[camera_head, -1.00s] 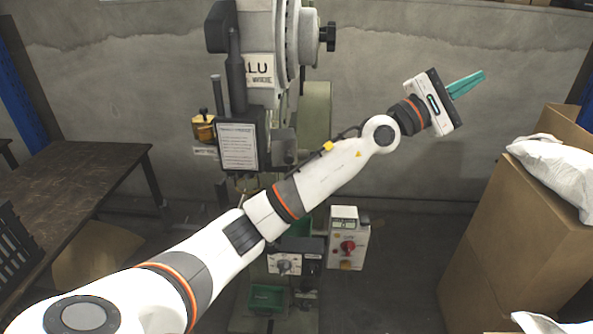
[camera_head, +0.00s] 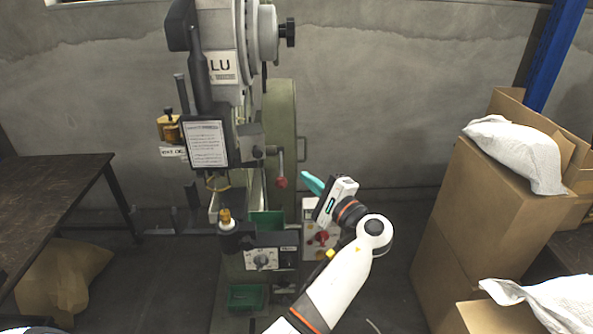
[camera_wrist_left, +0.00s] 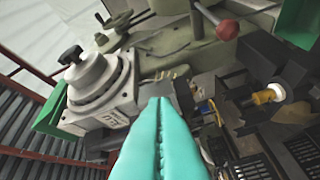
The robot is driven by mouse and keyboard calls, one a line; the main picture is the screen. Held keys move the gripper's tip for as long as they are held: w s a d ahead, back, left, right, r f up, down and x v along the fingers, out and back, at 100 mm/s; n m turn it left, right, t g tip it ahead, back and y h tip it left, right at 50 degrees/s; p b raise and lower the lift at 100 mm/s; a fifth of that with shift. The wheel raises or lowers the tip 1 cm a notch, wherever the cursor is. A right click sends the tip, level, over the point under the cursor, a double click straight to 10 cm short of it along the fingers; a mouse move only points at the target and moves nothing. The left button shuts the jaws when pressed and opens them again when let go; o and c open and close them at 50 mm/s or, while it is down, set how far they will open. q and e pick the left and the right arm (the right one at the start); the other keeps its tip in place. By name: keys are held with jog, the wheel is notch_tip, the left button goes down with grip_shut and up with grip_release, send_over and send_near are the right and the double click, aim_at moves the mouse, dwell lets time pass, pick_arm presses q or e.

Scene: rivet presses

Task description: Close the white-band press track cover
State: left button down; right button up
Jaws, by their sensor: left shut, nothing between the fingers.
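A rivet press (camera_head: 282,130) stands in the middle of the head view, with a white "LU" plate (camera_head: 222,66) on its head. A brass-coloured fitting with a white ring (camera_head: 227,219) sits low at its front and also shows in the wrist view (camera_wrist_left: 268,96). I cannot make out the track cover for certain in either view. My left gripper (camera_head: 312,183) is to the right of the press column, apart from the fitting. In the wrist view its teal fingers (camera_wrist_left: 161,104) are together with nothing between them, pointing towards the press. My right gripper is not in view.
A lever with a red knob (camera_head: 281,182) juts from the press close left of my gripper; it also shows in the wrist view (camera_wrist_left: 227,29). A control box (camera_head: 312,240) stands behind my arm. Cardboard boxes (camera_head: 480,210) fill the right, a dark table (camera_head: 50,195) the left.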

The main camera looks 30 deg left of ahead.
pick_arm(q)
jog(key=p, duration=0.4)
send_near(262, 149)
jog(key=w+a, duration=0.3)
jog(key=w, duration=0.2)
jog(key=s, duration=0.1)
jog(key=s+a+p, duration=0.1)
jog(key=s+p, duration=0.1)
jog(key=shift+s+a+r, duration=0.15)
jog(key=shift+a+r, duration=0.05)
jog(key=shift+r, duration=0.2)
jog(key=shift+f, duration=0.15)
